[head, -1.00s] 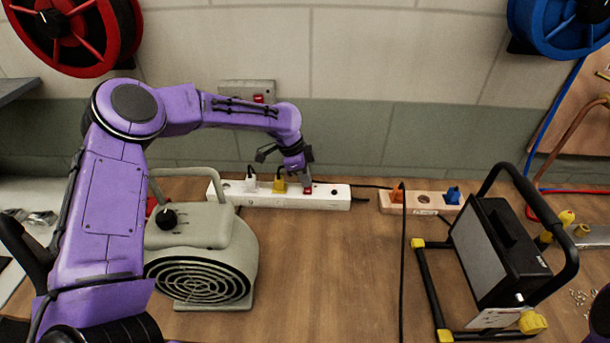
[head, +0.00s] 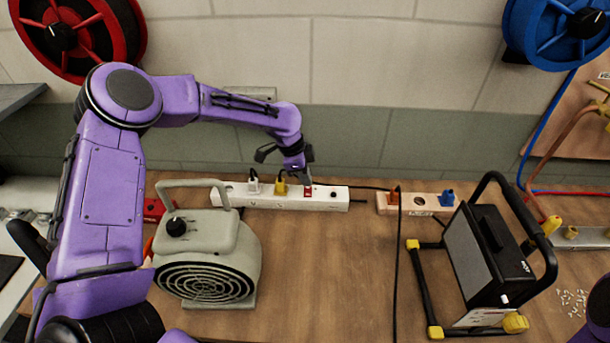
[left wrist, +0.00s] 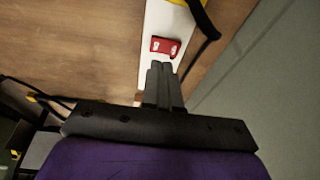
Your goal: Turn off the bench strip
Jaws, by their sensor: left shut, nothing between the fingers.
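The bench strip (head: 320,198) is a long white power strip on the wooden bench near the wall. A white plug (head: 253,186) and a yellow plug (head: 280,187) are in it. Its red rocker switch (head: 308,191) lies right of the yellow plug; it also shows in the left wrist view (left wrist: 165,46). My left gripper (head: 309,180) is shut and empty, its fingertips just above the switch. In the left wrist view the tips (left wrist: 161,66) lie close to the switch's edge; I cannot tell whether they touch. My right gripper is not in view.
A grey-green blower (head: 208,250) stands under my left arm. A wooden strip (head: 418,203) with orange and blue plugs lies to the right. A black work lamp (head: 485,255) stands front right, with a cable across the bench. The middle bench is clear.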

